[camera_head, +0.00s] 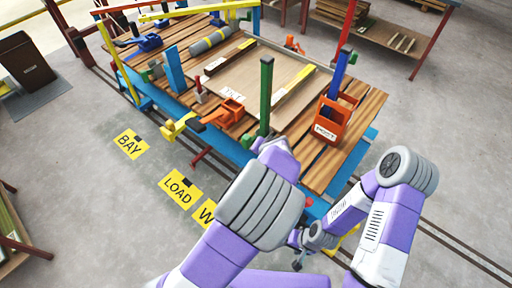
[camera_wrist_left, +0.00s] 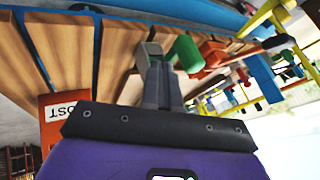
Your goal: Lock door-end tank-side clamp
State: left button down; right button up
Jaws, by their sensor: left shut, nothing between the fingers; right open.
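An orange clamp (camera_head: 228,112) sits at the near edge of the slatted wooden deck, with a yellow clamp part (camera_head: 180,127) to its left. A blue clamp (camera_head: 145,43) is at the far left and a smaller orange one (camera_head: 293,45) at the back. I cannot tell which is the door-end tank-side clamp. My left forearm reaches to the deck's near edge beside a green post (camera_head: 265,95). My left gripper is shut and empty in the left wrist view (camera_wrist_left: 162,85), near the green post's end (camera_wrist_left: 187,53). My right gripper (camera_head: 298,252) is open, low before the deck, partly hidden.
An orange labelled box (camera_head: 331,121) stands on the deck's right side. A pale tray (camera_head: 258,75) fills the middle, near a grey cylinder (camera_head: 209,41). Red, blue and yellow posts rise around the deck. Floor labels (camera_head: 180,190) lie on clear floor in front.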

pick_arm(q)
jog(key=p+v, duration=0.1)
jog(key=v, duration=0.5)
jog(key=shift+r, duration=0.2)
jog(key=shift+s+a, duration=0.1)
jog(key=shift+s, duration=0.05)
jog(key=s+a+f+n+g+h+p, duration=0.1)
jog(key=s+a+f+g, duration=0.2)
jog(key=f, duration=0.5)
jog(key=s+a+f+n+g+h+p, duration=0.15)
jog(key=s+a+f, duration=0.25)
jog(key=f, duration=0.4)
jog(key=s+f+n+g+h, duration=0.1)
jog(key=s+f+n+h, duration=0.1)
jog(key=s, duration=0.5)
jog(key=s+a+f+n+g+h, duration=0.1)
jog(key=s+f+n+h, duration=0.1)
jog(key=s+f, duration=0.3)
jog(key=shift+s+n+p, duration=0.3)
jog(key=shift+s+n, duration=0.05)
jog(key=shift+s, duration=0.55)
jog(key=shift+a, duration=0.15)
